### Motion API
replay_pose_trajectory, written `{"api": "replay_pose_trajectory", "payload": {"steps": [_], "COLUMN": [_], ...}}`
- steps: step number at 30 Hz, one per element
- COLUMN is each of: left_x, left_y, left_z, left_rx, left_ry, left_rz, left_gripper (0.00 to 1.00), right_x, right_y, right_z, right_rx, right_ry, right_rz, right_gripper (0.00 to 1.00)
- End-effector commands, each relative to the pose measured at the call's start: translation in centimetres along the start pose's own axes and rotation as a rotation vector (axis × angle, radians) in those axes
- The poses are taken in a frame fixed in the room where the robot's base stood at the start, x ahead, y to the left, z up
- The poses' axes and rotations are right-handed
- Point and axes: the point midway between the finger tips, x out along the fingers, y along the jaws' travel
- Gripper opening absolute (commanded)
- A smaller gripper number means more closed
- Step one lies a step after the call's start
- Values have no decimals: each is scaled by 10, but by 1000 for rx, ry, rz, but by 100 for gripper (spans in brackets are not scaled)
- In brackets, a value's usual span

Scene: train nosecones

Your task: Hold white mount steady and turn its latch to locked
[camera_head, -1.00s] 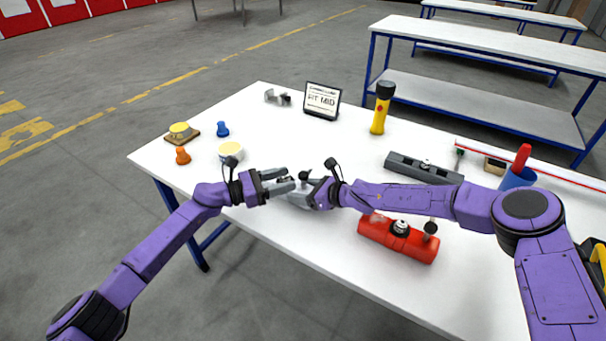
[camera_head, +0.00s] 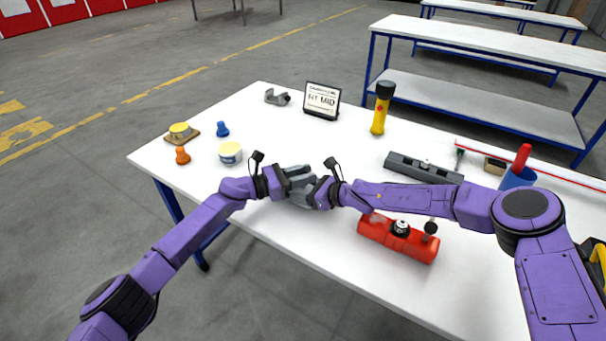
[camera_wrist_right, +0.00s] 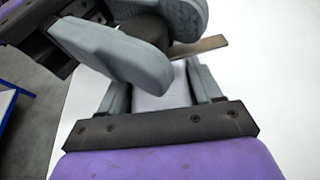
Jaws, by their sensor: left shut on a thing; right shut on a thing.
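The white mount (camera_wrist_right: 165,103) shows as a pale body between the fingers of my right gripper (camera_wrist_right: 160,85), which is shut on it. In the head view my right gripper (camera_head: 312,196) and the left one cover nearly all of the mount. My left gripper (camera_head: 300,176) is just above and is shut on the latch. In the right wrist view the left fingers (camera_wrist_right: 158,30) close around the latch's dark round part, and its flat lever (camera_wrist_right: 203,47) sticks out to the right. I cannot tell whether the latch is locked.
A red mount (camera_head: 385,238) lies in front right, and a dark grey mount (camera_head: 424,170) behind it. A sign reading "FIT MID" (camera_head: 321,100), a yellow torch (camera_head: 378,119) and a tub (camera_head: 230,153) stand farther back. The table's front edge is close to my arms.

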Motion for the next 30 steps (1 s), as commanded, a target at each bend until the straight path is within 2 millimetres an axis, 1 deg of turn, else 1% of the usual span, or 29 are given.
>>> {"api": "replay_pose_trajectory", "payload": {"steps": [1, 8, 19, 24, 30], "left_x": [0, 1, 1, 10, 8], "left_y": [0, -1, 0, -6, -6], "left_z": [2, 1, 2, 13, 9], "left_rx": [1, 0, 5, 14, 0], "left_ry": [-4, 0, 9, -12, -15], "left_rz": [4, 79, 347, 427, 527], "left_gripper": [0, 0, 0, 1, 0], "right_x": [0, 0, 0, 1, 1], "right_y": [0, 1, 1, 2, 3], "right_z": [-2, -2, -2, -2, -3], "right_rx": [1, 0, -1, 0, 0], "right_ry": [3, 4, 4, 4, 5], "right_rz": [0, 1, 2, 4, 6], "right_gripper": [28, 28, 28, 27, 28]}}
